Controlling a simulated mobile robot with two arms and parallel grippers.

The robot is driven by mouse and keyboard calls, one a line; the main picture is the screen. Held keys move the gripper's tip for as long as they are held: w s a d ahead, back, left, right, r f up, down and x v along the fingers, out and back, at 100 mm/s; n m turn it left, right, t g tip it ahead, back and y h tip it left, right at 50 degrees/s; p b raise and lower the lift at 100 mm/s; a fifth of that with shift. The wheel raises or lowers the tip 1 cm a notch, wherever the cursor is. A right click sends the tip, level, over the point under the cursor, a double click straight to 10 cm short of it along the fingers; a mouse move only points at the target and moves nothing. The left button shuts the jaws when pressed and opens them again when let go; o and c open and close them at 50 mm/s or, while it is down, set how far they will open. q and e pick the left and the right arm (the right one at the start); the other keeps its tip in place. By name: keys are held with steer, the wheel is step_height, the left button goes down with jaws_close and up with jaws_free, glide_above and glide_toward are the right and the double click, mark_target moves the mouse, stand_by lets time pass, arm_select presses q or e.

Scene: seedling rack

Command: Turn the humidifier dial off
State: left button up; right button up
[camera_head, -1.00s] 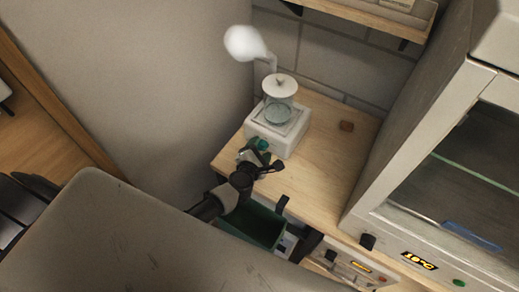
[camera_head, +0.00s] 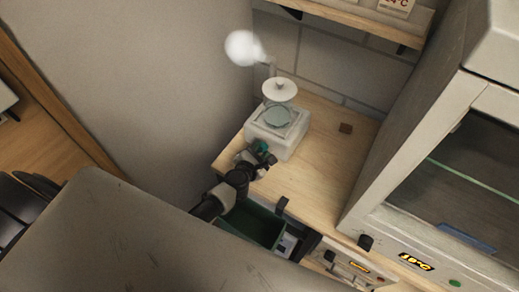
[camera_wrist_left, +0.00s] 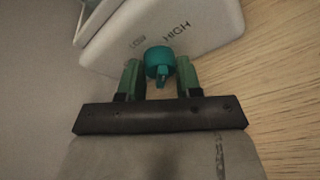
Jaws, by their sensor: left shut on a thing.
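The white humidifier (camera_head: 274,142) stands on the wooden bench, with a clear tank (camera_head: 279,117), a white lid and a spout giving off a white puff of mist (camera_head: 243,46). Its teal dial (camera_wrist_left: 160,62) is on the front face, and a small tab on it points down in the wrist view. The face shows "HIGH" (camera_wrist_left: 177,32) and a smaller label that I cannot read. My left gripper (camera_head: 260,155) is at the dial; in the wrist view its green fingers (camera_wrist_left: 160,78) are on either side of it, shut on it. My right gripper is not in view.
A dark green bin (camera_head: 252,224) is below my left gripper at the bench front. A large glass-fronted cabinet (camera_head: 440,190) stands to the right. A shelf (camera_head: 355,20) hangs above. Bench space right of the humidifier is clear.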

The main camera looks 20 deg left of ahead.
arm_select(q)
steer(key=shift+n+h+p, duration=0.7)
steer(key=shift+n+p, duration=0.15)
steer(key=shift+n, duration=0.65)
steer(key=shift+g, duration=0.3)
steer(key=o, duration=0.9)
steer(key=shift+a, duration=0.1)
steer(key=shift+s+r, duration=0.1)
steer(key=shift+s, duration=0.15)
steer(key=p+v, duration=0.2)
steer(key=v, duration=0.8)
steer(key=shift+s+a, duration=0.1)
steer(key=shift+s, duration=0.05)
